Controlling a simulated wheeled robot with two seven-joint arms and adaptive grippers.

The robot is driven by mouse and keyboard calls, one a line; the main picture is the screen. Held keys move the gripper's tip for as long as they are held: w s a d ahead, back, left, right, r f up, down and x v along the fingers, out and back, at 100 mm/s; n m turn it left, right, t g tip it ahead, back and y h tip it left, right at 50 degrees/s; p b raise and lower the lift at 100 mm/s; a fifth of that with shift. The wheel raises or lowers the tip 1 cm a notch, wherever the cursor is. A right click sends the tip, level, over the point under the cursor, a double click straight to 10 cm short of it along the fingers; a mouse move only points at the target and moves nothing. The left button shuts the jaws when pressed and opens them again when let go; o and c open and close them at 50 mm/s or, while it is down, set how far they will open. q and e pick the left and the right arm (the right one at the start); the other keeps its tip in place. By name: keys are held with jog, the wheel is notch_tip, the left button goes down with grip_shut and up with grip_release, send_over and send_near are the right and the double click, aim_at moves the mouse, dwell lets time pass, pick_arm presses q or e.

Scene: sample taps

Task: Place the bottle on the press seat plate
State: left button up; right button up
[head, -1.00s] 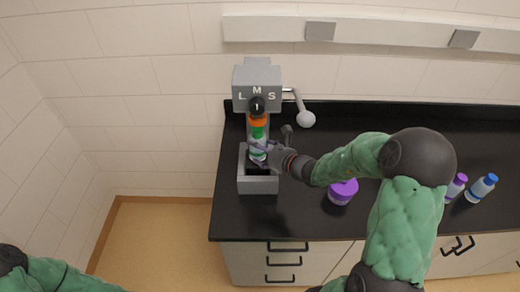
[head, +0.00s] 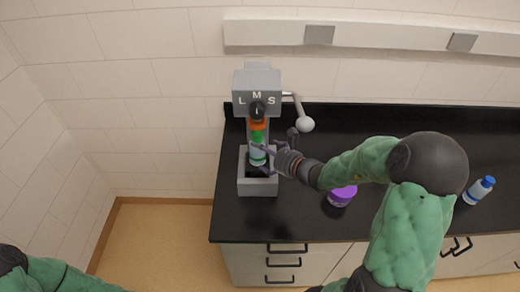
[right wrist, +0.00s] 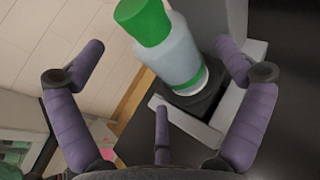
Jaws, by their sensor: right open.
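The bottle (head: 257,156), pale with a green cap and green band, stands upright in the grey press (head: 256,86). In the right wrist view the bottle (right wrist: 182,60) appears to rest on the dark seat plate (right wrist: 200,98) inside the grey base. The press's orange and black plunger part (head: 258,118) is above the cap. My right gripper (head: 268,155) is open, just right of the bottle. In the right wrist view its spread purple fingers (right wrist: 160,85) are apart from the bottle. My left gripper is out of view; only part of the left arm shows.
A lever with a pale ball (head: 306,124) sticks out right of the press. The black counter (head: 270,222) is clear in front.

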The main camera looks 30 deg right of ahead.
jog(key=p+v, duration=0.1)
jog(key=v, duration=0.8)
jog(key=shift+s, duration=0.3)
